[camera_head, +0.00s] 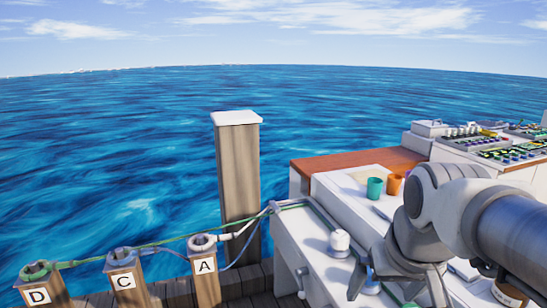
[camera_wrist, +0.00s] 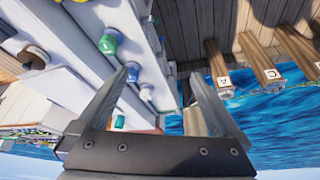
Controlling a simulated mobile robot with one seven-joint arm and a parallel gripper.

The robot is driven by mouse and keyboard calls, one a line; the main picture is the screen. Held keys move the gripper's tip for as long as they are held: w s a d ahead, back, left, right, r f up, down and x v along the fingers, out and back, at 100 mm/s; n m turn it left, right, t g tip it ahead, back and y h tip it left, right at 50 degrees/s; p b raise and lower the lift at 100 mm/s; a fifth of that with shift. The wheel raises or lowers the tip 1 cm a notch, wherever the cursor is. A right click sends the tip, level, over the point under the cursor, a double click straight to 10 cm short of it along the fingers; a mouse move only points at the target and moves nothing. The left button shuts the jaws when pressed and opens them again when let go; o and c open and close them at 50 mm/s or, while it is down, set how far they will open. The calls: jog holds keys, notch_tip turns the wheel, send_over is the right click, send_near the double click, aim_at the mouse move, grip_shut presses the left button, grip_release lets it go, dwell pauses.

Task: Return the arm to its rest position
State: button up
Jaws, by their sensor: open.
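My arm reaches in from the right edge in the head view, and its end hangs over the white boat deck (camera_head: 310,250). My gripper (camera_head: 400,288) points downward there. In the wrist view my gripper (camera_wrist: 163,76) has its two fingers spread wide, with nothing held between them. The lower part of the deck is partly hidden by my arm in the head view.
Dock posts D (camera_head: 38,291), C (camera_head: 124,281) and A (camera_head: 206,268) carry lines at the left. A tall post (camera_head: 238,170) stands beside the boat. A teal cup (camera_head: 374,188), an orange cup (camera_head: 394,184) and a control panel (camera_head: 500,145) lie beyond my arm.

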jog(key=s+a+f+t, duration=0.1)
jog(key=s+a, duration=0.1)
jog(key=s, duration=0.3)
notch_tip(320, 180, up, 12)
jog(key=p, duration=1.2)
jog(key=shift+s+a+n, duration=0.35)
jog(key=shift+s+n, duration=0.05)
jog(key=shift+s, duration=0.05)
jog(key=shift+a+f, duration=0.1)
jog(key=shift+f, duration=0.05)
